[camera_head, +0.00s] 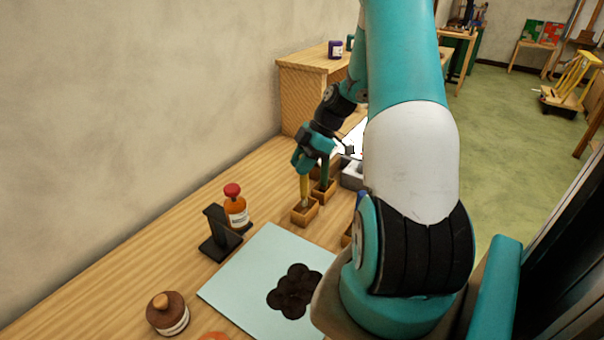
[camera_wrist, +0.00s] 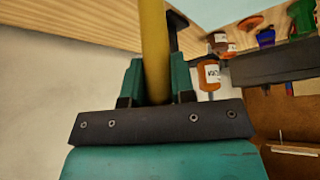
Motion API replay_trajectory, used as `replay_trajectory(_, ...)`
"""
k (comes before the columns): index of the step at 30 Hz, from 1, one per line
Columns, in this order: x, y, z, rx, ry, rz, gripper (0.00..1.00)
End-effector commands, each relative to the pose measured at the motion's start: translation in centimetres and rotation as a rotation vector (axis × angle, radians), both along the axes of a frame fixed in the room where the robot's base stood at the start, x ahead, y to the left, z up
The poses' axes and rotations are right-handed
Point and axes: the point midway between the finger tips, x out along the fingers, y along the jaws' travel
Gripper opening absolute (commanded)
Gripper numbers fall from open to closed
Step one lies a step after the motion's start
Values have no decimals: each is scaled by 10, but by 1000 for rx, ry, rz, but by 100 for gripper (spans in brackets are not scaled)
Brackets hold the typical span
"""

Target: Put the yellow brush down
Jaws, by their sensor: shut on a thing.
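The yellow brush (camera_head: 304,188) is upright in my gripper (camera_head: 312,160), and its lower end meets the opening of a small wooden box (camera_head: 304,214) on the bench. I cannot tell whether it touches the box's floor. In the wrist view the brush's yellow handle (camera_wrist: 153,45) stands between the two green fingers of my gripper (camera_wrist: 156,82), which are shut on it. The brush's tip is hidden.
A second wooden box (camera_head: 325,194) with a green-handled thing stands close behind. An orange bottle (camera_head: 237,212) and black stand (camera_head: 218,242) are to the left. A pale blue sheet (camera_head: 240,272) with a dark flower shape lies in front. A lidded jar (camera_head: 168,315) stands front left.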

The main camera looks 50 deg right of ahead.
Motion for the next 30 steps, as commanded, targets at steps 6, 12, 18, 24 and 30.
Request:
replay_trajectory(6, 0, 0, -23, 2, 2, -1, 0)
replay_trajectory(12, 0, -1, -43, -1, -1, -1, 0)
replay_trajectory(18, 0, -1, -43, -2, -2, -1, 0)
replay_trajectory(24, 0, -1, -45, -2, -1, -1, 42)
replay_trajectory(30, 0, -1, -45, -1, -1, -1, 49)
